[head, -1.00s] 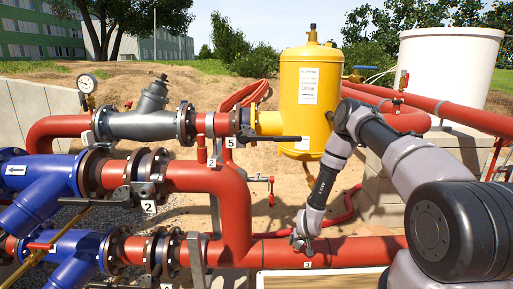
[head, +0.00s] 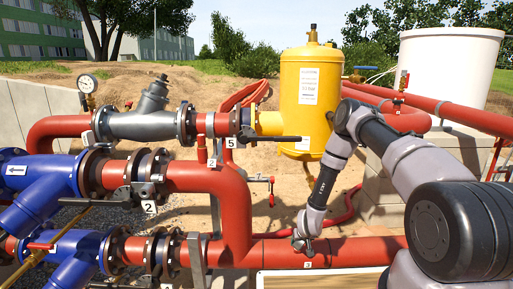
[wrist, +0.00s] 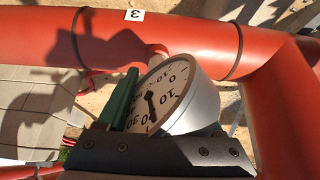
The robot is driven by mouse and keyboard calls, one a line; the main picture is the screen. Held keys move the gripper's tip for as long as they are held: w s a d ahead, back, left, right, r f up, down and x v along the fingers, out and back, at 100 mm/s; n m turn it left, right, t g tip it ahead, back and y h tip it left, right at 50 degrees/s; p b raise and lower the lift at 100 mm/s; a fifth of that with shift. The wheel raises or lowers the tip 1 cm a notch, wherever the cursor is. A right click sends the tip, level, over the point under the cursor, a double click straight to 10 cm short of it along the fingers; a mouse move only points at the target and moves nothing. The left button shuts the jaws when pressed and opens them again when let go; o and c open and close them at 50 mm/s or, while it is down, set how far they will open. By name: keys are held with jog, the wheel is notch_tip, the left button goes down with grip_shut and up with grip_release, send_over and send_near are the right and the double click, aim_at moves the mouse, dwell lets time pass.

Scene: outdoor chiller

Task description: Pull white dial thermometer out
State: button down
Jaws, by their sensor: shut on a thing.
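The white dial thermometer (wrist: 165,97) fills the middle of the wrist view. It has a white face with black numbers and a dark pointer, set in a grey round case. My gripper (head: 302,242) is shut on it, with a green finger pad (wrist: 122,100) beside the dial face. In the head view, my gripper is just above the lower red pipe near label 3, and the thermometer is too small to make out.
A yellow tank (head: 308,90) stands behind my gripper. Blue valves (head: 45,185) and flanged red pipes fill the left. Another gauge (head: 87,84) stands at the upper left. A white tank (head: 450,75) is at the right. Some open ground lies behind the lower pipe.

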aim_at(299, 244)
jog(key=shift+d, duration=0.35)
dwell(0.8)
jog(key=shift+r, duration=0.25)
jog(key=shift+a+v, duration=0.2)
jog(key=shift+v, duration=3.35)
jog(key=shift+w+r, duration=0.1)
jog(key=shift+w, duration=0.05)
jog(key=c, duration=1.3)
grip_release()
jog(key=shift+c, duration=0.2)
grip_shut()
jog(key=shift+s, duration=0.25)
